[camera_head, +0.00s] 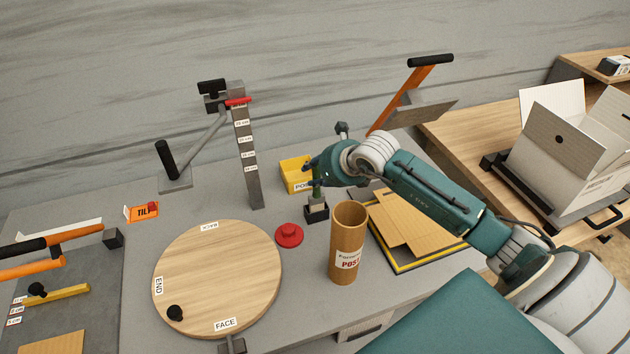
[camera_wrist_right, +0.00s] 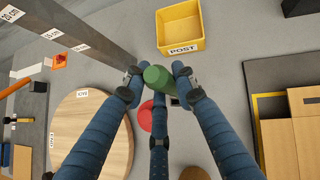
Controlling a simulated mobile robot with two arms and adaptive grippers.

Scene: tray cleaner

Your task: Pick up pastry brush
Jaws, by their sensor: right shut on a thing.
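The pastry brush shows in the right wrist view as a round green handle end (camera_wrist_right: 157,76), seen almost end-on. My right gripper (camera_wrist_right: 158,80) is closed around this handle, with fingers on both sides and one below. In the head view the right gripper (camera_head: 316,178) points down over the table, behind the brown tube. Below its fingers show a grey part and a dark block-like lower end (camera_head: 316,212). I cannot tell whether this end touches the table. My left gripper is not in view.
A cardboard tube (camera_head: 347,255) stands just in front of the gripper. A yellow POST bin (camera_head: 296,174) is behind it, a grey measuring post (camera_head: 247,160) to its left. A red knob (camera_head: 289,235) and round wooden board (camera_head: 215,280) lie left; a yellow-edged tray (camera_head: 400,268) right.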

